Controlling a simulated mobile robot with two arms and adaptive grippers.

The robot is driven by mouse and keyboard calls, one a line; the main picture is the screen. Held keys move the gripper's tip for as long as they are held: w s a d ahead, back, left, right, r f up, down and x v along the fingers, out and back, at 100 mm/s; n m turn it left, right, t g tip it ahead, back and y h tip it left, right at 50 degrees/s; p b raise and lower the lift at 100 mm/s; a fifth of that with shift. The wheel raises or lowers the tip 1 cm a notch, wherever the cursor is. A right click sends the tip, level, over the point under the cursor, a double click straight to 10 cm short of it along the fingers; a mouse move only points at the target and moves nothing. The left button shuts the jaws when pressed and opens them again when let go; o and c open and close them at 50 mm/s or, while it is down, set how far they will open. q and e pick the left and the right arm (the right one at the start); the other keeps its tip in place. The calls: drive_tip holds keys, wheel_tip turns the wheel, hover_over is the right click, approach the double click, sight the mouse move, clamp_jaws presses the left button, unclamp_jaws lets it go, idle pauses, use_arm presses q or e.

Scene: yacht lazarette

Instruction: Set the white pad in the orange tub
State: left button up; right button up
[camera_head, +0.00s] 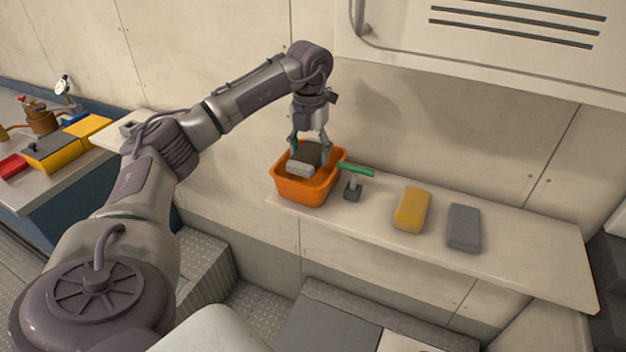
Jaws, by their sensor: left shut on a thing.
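The white pad (300,168) is pale at its near end and dark on its upper part. It is at the orange tub (305,191), within the rim as seen from above; I cannot tell whether it touches the bottom. My left gripper (311,154) points down over the tub with a finger on each side of the pad, shut on it. The tub stands upright at the left end of the pale shelf. My right gripper is not in view.
On the shelf (520,257), right of the tub, are a green-handled tool (355,170) with a grey block, a yellow pad (412,209) and a grey pad (464,228). A louvred panel (500,45) is on the wall above. A bench (50,185) with yellow boxes is at left.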

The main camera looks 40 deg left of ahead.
use_arm(q)
wheel_tip(320, 180, down, 3)
drive_tip(key=shift+a+r, duration=0.1)
drive_tip(key=shift+r, duration=0.1)
wheel_tip(320, 180, down, 4)
drive_tip(key=shift+r+p, duration=0.2)
drive_tip(key=shift+p, duration=0.35)
drive_tip(key=shift+f, duration=0.3)
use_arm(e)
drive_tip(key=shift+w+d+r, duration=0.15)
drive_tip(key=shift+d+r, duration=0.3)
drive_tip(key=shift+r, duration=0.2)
use_arm(q)
drive_tip(key=shift+f, duration=0.15)
drive_tip(key=o, duration=0.7)
drive_tip(key=shift+o, duration=0.2)
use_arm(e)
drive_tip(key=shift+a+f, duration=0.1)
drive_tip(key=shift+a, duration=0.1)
